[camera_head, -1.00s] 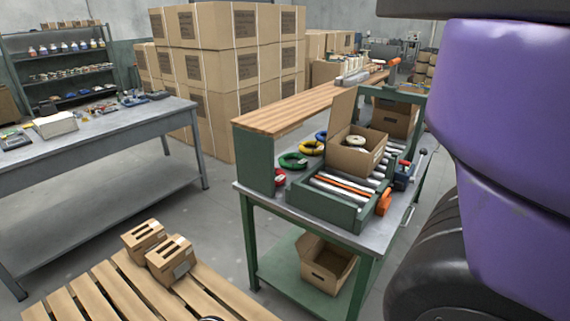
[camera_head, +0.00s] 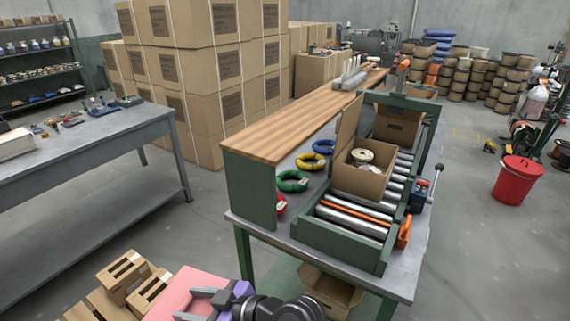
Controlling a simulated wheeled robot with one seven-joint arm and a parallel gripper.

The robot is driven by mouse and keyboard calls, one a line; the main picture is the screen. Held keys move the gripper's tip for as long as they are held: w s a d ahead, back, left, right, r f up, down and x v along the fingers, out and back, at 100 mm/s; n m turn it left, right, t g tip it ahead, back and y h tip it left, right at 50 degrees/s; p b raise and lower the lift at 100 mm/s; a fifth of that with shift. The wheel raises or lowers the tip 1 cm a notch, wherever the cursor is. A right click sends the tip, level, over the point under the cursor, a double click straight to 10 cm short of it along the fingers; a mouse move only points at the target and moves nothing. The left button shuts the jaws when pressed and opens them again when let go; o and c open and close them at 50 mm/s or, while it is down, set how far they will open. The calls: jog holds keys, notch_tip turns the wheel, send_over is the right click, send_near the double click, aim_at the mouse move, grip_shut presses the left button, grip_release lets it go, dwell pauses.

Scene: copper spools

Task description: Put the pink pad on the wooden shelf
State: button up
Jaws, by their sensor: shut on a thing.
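The pink pad (camera_head: 184,290) is at the bottom of the head view, above the pallet, its lower part cut off by the frame edge. My gripper (camera_head: 203,302) is shut on the pink pad, with its grey fingers over the pad's right part. The wooden shelf (camera_head: 290,118) is a long brown board on a green frame along the back of the workbench. It is up and to the right of my gripper, well apart from the pad. The near part of its top is bare.
The green workbench (camera_head: 399,283) carries a roller conveyor (camera_head: 345,222), an open carton (camera_head: 357,182) and coloured wire coils (camera_head: 292,181) beneath the shelf. Metal parts (camera_head: 349,76) stand on the shelf's far end. A grey table (camera_head: 92,150) is at left. A red bucket (camera_head: 517,180) stands on the floor.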

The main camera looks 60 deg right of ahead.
jog(key=shift+d, duration=0.5)
